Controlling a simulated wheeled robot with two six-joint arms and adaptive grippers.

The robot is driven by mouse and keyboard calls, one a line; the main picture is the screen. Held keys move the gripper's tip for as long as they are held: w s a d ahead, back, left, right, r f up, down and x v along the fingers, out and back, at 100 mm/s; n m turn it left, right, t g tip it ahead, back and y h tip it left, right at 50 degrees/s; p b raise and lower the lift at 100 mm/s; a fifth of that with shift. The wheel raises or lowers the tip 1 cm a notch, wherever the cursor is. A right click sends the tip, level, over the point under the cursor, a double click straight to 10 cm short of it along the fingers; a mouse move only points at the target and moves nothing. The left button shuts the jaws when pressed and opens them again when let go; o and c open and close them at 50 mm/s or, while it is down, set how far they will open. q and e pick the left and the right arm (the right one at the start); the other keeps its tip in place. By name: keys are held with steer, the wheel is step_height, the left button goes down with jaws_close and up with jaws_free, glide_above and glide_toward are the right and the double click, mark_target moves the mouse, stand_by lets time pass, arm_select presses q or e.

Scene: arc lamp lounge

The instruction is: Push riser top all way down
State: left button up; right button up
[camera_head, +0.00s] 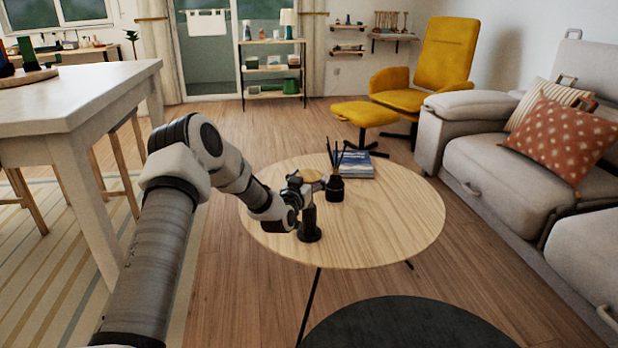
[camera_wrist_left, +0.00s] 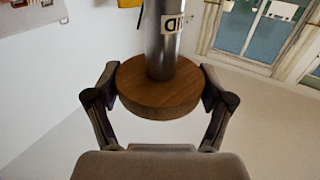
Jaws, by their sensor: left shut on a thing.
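The riser stands upright on the round wooden coffee table (camera_head: 400,225), with a dark post and wider foot (camera_head: 309,232) in the head view. Its round wooden top (camera_head: 313,175) is raised above the foot, partly behind my left gripper (camera_head: 314,187). In the left wrist view, the fingers of my left gripper (camera_wrist_left: 160,103) are on both sides of the brown wooden disc (camera_wrist_left: 158,105), shut on it. A shiny metal tube (camera_wrist_left: 162,45) with a partly readable label joins the disc. In the head view my gripper hides the middle of the riser. My right gripper is not in view.
A black holder with dark sticks (camera_head: 335,189) stands close to the right of the riser, with books (camera_head: 356,164) behind it. The table's right side and front are clear. A white table (camera_head: 70,100) is at left, a grey sofa (camera_head: 500,165) at right.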

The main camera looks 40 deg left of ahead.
arm_select(q)
step_height(320, 180, down, 8)
steer(key=b, duration=0.3)
steer(key=o, duration=1.6)
steer(key=shift+f, duration=0.15)
steer(key=v, duration=1.2)
